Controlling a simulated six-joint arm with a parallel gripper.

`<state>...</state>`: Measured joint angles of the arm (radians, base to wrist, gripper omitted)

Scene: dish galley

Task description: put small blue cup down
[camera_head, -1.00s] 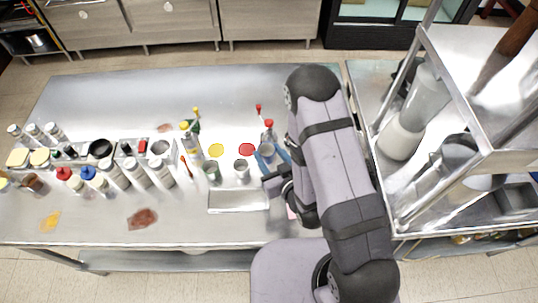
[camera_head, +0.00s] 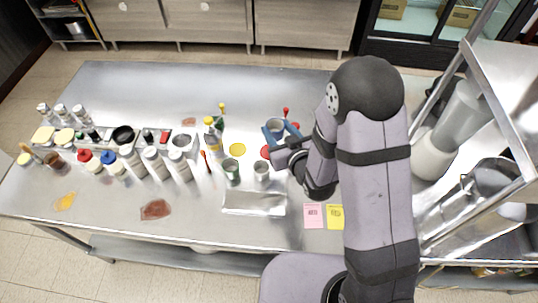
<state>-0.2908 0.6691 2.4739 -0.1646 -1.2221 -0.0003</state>
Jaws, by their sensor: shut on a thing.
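The small blue cup (camera_head: 275,125) is held between the blue fingers of my gripper (camera_head: 278,130), its open top facing up. My gripper is shut on it. The cup is just beyond a flat red disc (camera_head: 265,151) on the metal table (camera_head: 160,95). I cannot tell how high the cup is above the table. A flat yellow disc (camera_head: 237,150) lies to the left of the red one. A green cup (camera_head: 231,172) and a grey cup (camera_head: 261,171) stand in front of these discs.
A shallow metal tray (camera_head: 254,202) lies near the front. Pink (camera_head: 313,216) and yellow (camera_head: 335,216) notes lie to its right. Several bottles and jars fill the left side. Red-topped items (camera_head: 285,112) stand close behind the cup. The back of the table is clear.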

